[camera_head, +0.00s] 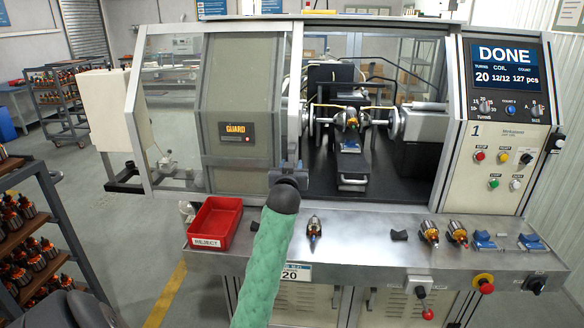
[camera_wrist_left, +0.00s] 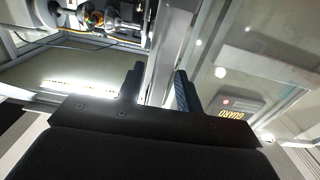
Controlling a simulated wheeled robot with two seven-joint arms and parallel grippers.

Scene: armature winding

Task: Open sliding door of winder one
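Winder one is the machine with the number 1 on its control panel (camera_head: 490,152) and a screen reading DONE (camera_head: 505,67). Its sliding door (camera_head: 236,85), with a GUARD label, stands at the left of the front. To its right the winding area is exposed, with the armature (camera_head: 351,118) between the spindles. My left gripper (camera_head: 286,176) is at the lower right edge of the door. In the left wrist view its two dark fingers (camera_wrist_left: 160,85) straddle a silver upright bar (camera_wrist_left: 165,45); whether they press on it is unclear. My right gripper is out of view.
A red reject bin (camera_head: 216,222) sits on the front ledge, left of my arm. Several armatures (camera_head: 430,233), black rests and blue blocks (camera_head: 482,240) lie along the ledge to the right. A rack of armatures (camera_head: 45,225) stands at the far left.

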